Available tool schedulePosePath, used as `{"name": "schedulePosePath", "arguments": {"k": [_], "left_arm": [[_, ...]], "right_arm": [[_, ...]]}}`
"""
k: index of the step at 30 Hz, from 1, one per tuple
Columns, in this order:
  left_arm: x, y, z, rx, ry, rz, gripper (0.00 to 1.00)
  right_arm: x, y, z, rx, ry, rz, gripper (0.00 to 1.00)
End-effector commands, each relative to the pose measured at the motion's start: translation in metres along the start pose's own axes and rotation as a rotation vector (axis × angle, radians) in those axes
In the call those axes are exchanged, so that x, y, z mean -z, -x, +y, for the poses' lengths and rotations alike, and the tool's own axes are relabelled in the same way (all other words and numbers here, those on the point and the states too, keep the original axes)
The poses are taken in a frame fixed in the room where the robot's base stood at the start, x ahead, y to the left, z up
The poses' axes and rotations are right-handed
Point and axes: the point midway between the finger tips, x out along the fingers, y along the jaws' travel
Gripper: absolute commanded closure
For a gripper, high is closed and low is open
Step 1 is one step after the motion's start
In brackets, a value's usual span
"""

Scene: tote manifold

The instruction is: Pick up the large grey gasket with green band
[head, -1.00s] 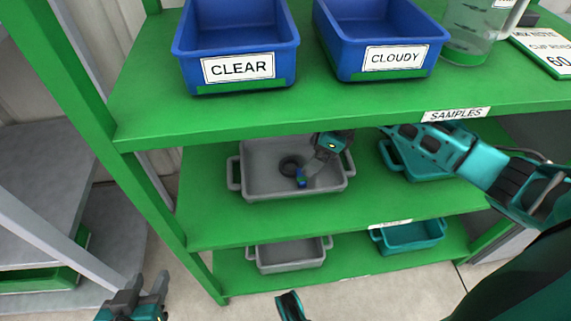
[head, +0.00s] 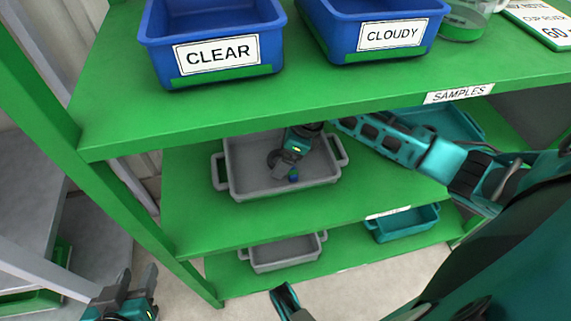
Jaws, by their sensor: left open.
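A dark ring, seemingly the gasket (head: 273,158), lies in the grey tote (head: 240,190) on the middle shelf. My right gripper partly hides it, and I cannot make out a green band. My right gripper (head: 281,169) reaches down into the tote, over or right beside the ring. Its fingers are small and overlap the ring, so I cannot tell whether they are open or touch it. My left gripper (head: 136,282) is at the bottom left, outside the shelf, with its fingers apart and empty.
A small blue and green item (head: 293,175) shows at the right gripper's fingers. Blue CLEAR (head: 222,53) and CLOUDY (head: 392,36) bins stand on the top shelf, above my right arm. A teal tote (head: 468,122) is to the right. Lower totes (head: 283,257) sit below.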

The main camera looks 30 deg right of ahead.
Motion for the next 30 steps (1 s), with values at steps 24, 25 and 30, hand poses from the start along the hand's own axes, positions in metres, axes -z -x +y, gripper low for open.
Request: {"name": "schedulePosePath", "arguments": {"k": [24, 25, 30], "left_arm": [[-0.0051, 0.0, -0.0001, 0.0, -0.005, -0.01, 0.57], [-0.005, 0.0001, -0.0001, 0.0, -0.005, -0.01, 0.57], [-0.0025, 0.0018, -0.0002, 0.0, -0.004, -0.009, 0.57]], "right_arm": [[0.0002, 0.0007, -0.0006, 0.001, 0.0, 0.001, 0.71], [0.0002, 0.001, -0.0008, 0.001, 0.0, 0.001, 0.71], [-0.0002, 0.0064, -0.0035, 0.002, -0.001, 0.001, 0.71]]}}
